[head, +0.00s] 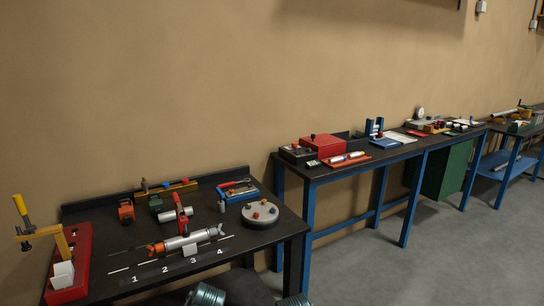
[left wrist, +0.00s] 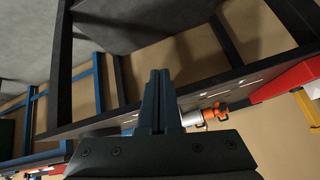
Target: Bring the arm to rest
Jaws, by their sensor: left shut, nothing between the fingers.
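My left gripper (left wrist: 158,100) shows in the left wrist view, with its two dark fingers shut together and nothing between them. It appears off the front edge of the dark bench, with nothing touching the fingertips that I can see. An orange-and-silver part (left wrist: 210,113) on the bench shows beyond the fingers. In the head view my grippers do not show; only parts that look like my own arm joints show at the bottom edge. My right gripper is in neither view.
The near black bench (head: 222,262) holds a silver cylinder (head: 186,241), a round grey plate (head: 260,214), a blue tray (head: 238,190) and a red stand (head: 69,262) with a yellow-handled clamp. A blue-legged bench (head: 407,215) stands to the right. Grey floor (head: 440,265) is open at right.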

